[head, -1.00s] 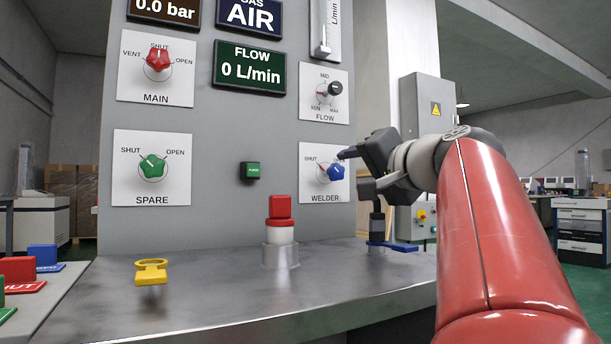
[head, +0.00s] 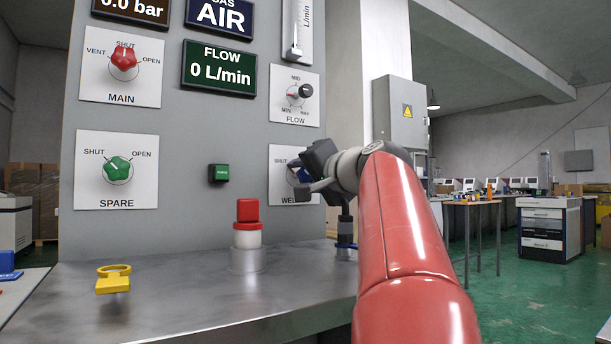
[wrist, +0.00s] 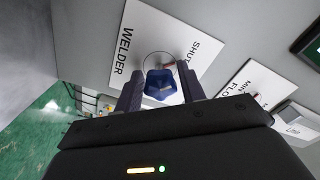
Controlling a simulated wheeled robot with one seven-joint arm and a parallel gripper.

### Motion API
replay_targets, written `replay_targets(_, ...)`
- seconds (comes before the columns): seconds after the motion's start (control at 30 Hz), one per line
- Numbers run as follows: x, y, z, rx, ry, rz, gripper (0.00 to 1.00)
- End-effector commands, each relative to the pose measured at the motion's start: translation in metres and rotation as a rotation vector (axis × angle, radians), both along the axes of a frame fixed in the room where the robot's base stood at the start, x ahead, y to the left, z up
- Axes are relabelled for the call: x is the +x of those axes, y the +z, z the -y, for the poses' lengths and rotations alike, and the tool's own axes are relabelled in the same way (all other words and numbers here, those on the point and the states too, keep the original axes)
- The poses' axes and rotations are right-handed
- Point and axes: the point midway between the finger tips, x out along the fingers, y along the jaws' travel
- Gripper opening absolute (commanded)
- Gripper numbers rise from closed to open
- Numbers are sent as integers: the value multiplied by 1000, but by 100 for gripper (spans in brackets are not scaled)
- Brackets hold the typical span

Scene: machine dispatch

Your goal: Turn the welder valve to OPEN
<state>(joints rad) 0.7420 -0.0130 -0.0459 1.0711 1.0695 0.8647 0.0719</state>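The blue welder valve knob (wrist: 161,85) sits on its white WELDER plate (wrist: 137,42) on the grey panel. In the wrist view a small red-and-white mark shows at the knob's edge on the side of the printed SHUT. The OPEN label of this plate is not visible. My gripper (wrist: 160,92) is open, with one finger on each side of the knob and small gaps showing. In the head view my gripper (head: 294,176) is in front of the WELDER plate (head: 281,158) and hides most of the knob.
The FLOW dial (head: 296,96) is just above. A red-topped white post (head: 247,236), a yellow ring tag (head: 114,280) and a dark post with a blue tag (head: 347,246) stand on the metal shelf (head: 190,300). The MAIN (head: 123,62) and SPARE (head: 117,169) valves are left.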

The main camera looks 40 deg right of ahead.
Motion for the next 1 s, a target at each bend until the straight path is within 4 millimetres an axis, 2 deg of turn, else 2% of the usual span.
replay_targets(0.03, 0, 0, 0, 0, 0, 0, 33)
replay_targets(0.23, 0, 0, 0, 0, 0, 0, 8)
replay_targets(0.63, 0, 1, 0, 84, 1, 4, 8)
replay_targets(1.0, 0, 3, -1, 384, 1, 20, 8)
